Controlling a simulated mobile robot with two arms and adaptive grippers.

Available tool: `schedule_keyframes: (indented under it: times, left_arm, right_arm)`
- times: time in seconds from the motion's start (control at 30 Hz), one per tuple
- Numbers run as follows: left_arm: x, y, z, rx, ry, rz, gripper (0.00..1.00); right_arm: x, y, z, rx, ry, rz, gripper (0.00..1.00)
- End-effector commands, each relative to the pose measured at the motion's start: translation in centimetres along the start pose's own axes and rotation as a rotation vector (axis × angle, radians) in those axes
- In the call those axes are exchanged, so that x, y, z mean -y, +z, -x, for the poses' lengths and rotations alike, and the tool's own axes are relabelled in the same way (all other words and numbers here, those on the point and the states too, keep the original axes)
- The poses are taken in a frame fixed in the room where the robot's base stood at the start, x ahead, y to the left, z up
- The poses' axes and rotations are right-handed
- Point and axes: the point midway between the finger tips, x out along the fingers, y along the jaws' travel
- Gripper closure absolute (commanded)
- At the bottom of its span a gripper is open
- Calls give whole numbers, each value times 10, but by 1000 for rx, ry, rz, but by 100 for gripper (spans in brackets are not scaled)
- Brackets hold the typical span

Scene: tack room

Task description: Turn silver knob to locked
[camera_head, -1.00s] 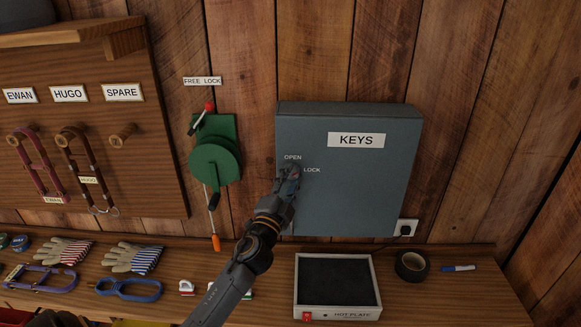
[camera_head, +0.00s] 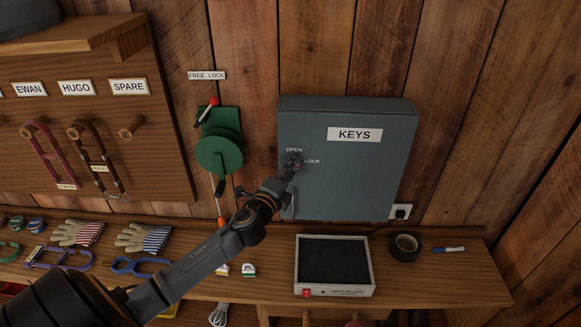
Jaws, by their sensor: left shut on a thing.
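The grey key box (camera_head: 372,177) marked KEYS hangs on the plank wall, with OPEN and LOCK printed on its left part. My left arm comes in from the lower left. My left gripper (camera_head: 291,165) is at the box's front, just below OPEN and left of LOCK, shut on the silver knob. The gripper covers nearly all of the knob, so I cannot tell which mark it points to. My right gripper is not in view.
A hot plate (camera_head: 334,265) with a red switch sits on the wooden bench below the box. Black tape (camera_head: 404,247) and a marker (camera_head: 448,249) lie to its right. A green reel (camera_head: 219,150) hangs left of the box. Gloves (camera_head: 144,238) lie left.

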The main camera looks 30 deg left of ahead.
Motion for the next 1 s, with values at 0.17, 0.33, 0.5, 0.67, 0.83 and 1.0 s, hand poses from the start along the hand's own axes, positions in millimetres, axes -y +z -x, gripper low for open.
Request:
schedule_keyframes:
  times: [0.17, 0.33, 0.5, 0.67, 0.83, 1.0]
  left_arm:
    - [0, 0, 0, -1, 4, -13, 99]
    - [0, 0, 0, -1, 5, -14, 99]
    - [0, 0, 0, -1, 5, -14, 62]
    - [0, 0, 0, -1, 5, -13, 45]
    - [0, 0, 0, -1, 5, -12, 45]
    - [-1, 0, 6, -2, 6, -11, 45]
  right_arm:
    - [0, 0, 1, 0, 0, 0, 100]
    - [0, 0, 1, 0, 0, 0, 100]
    - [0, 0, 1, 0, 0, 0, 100]
    - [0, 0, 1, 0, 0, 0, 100]
    - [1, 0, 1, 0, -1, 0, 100]
    - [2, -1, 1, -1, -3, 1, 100]
